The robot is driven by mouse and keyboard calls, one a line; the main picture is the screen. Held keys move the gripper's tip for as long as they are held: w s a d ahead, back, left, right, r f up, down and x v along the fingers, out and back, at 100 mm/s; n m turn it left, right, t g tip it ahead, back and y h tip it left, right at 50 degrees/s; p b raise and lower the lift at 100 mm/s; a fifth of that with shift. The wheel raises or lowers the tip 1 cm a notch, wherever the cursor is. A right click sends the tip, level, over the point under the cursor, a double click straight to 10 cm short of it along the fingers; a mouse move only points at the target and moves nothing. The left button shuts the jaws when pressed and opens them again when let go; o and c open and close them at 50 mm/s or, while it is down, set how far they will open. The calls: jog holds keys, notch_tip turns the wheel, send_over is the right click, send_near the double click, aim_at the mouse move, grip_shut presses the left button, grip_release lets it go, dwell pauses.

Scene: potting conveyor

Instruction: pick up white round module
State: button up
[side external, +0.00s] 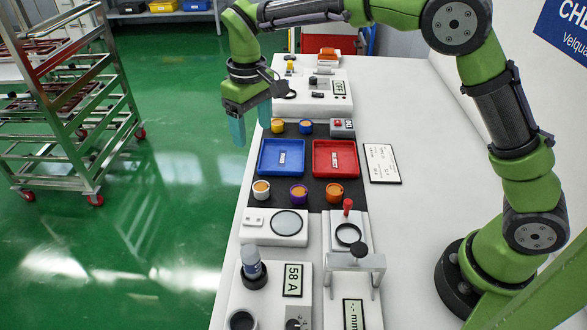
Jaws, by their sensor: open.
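The white round module (261,191) has an orange-filled top and stands upright on the dark mat, in front of the blue tray's left corner. My gripper (251,121) has teal fingertips that point down and are apart with nothing between them. It hangs in the air at the upper left of the blue tray (265,168), near the work surface's left edge. The module is below it in the picture, clear of the fingers.
A purple module (298,194) and an orange one (334,194) stand right of the white one. A yellow module (277,126) and a blue one (307,128) stand behind the trays. The red tray (346,150) is beside the blue one. A white scale-like device (257,232) lies in front.

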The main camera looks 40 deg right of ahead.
send_over(260, 188)
notch_tip(260, 188, down, 10)
jog(key=shift+s+f, duration=0.1)
jog(key=shift+f, duration=3.3)
jog(key=c, duration=1.1)
jog(key=shift+r, duration=0.1)
